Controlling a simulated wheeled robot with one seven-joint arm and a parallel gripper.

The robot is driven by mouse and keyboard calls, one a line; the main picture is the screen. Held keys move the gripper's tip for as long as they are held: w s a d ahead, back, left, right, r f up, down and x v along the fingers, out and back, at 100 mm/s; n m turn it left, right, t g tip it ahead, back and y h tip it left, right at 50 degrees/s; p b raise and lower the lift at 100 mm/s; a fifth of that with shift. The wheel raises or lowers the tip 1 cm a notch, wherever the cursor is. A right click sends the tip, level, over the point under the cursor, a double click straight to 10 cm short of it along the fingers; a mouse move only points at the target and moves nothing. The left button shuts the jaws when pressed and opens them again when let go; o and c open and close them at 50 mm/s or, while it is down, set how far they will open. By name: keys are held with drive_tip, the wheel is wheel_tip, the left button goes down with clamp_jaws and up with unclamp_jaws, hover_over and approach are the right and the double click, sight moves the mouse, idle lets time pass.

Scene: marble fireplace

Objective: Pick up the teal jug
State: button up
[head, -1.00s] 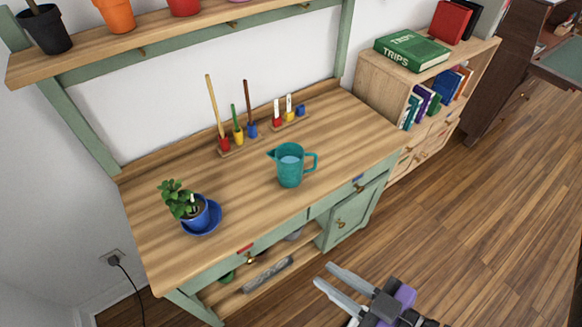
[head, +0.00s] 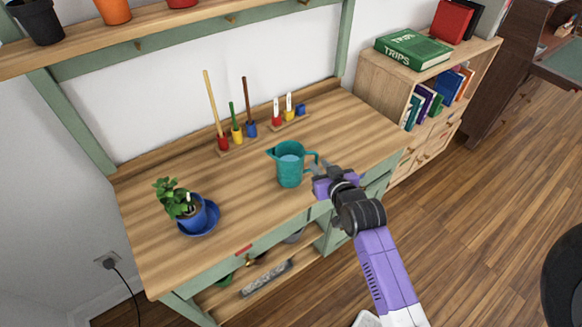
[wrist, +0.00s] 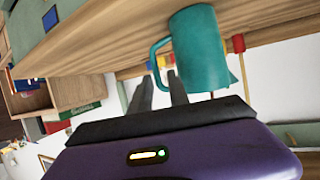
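The teal jug (head: 290,170) stands upright on the wooden worktop (head: 235,190), with its spout to the left and its handle to the right. My gripper (head: 320,167) is at the handle side of the jug, with the arm reaching in from the lower right. In the wrist view the jug (wrist: 202,50) fills the upper middle, and its handle (wrist: 155,55) is at the tips of my gripper (wrist: 160,78). The two fingers are apart there. I cannot tell whether they touch the handle.
A potted plant (head: 178,202) in a blue pot and saucer stands at the worktop's left. Pegs with coloured bases (head: 237,134) stand along the back. A bookshelf (head: 385,92) adjoins on the right. The worktop between plant and jug is clear.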

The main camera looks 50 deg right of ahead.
drive_tip(key=shift+d+p+x, duration=0.25)
drive_tip(key=shift+p+x, duration=0.3)
drive_tip(key=shift+x, duration=3.45)
drive_tip(key=shift+s+r, duration=0.1)
drive_tip(key=shift+s, duration=0.05)
clamp_jaws()
